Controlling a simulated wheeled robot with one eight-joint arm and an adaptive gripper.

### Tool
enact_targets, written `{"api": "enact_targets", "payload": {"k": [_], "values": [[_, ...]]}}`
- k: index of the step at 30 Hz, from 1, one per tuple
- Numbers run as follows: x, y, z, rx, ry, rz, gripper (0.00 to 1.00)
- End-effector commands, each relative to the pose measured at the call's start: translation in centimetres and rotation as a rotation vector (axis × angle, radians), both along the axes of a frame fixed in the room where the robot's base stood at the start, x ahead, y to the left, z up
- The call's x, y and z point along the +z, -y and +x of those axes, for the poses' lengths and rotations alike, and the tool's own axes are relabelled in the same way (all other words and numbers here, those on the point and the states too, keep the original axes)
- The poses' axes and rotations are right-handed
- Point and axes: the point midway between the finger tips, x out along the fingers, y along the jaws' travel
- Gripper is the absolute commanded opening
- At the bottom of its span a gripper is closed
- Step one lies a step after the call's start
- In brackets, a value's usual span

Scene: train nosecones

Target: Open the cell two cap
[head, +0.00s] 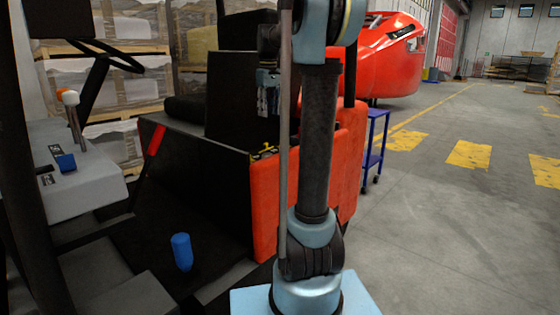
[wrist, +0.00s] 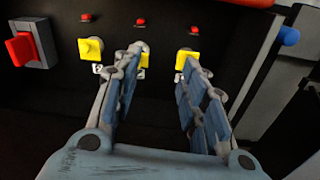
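Three yellow caps sit in a row on a dark panel in the wrist view: a left one (wrist: 90,48), a middle one (wrist: 145,61) partly hidden by a finger, and a right one (wrist: 182,60). A small label beside the left cap seems to read 2, but I cannot tell for sure which cap it belongs to. My gripper (wrist: 164,58) is open, its two fingers apart with nothing held between them. The left fingertip overlaps the middle cap and the right fingertip overlaps the right cap; contact is unclear. In the head view, yellow caps (head: 264,151) show small below my gripper (head: 267,112).
A red square switch (wrist: 23,48) is at the panel's left. Small red parts (wrist: 140,21) sit above the caps. A blue knob (wrist: 288,36) is at right. A red vehicle body (head: 345,165) surrounds the panel. A blue cart (head: 374,150) stands behind; open floor lies right.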

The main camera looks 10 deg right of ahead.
Motion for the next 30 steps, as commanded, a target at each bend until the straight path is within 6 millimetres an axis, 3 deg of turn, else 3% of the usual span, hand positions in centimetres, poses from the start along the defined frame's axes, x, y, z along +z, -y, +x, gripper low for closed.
{"api": "enact_targets", "payload": {"k": [30], "values": [[-6.5,0.0,-14.1,-0.175,0.058,0.010,0.39]]}}
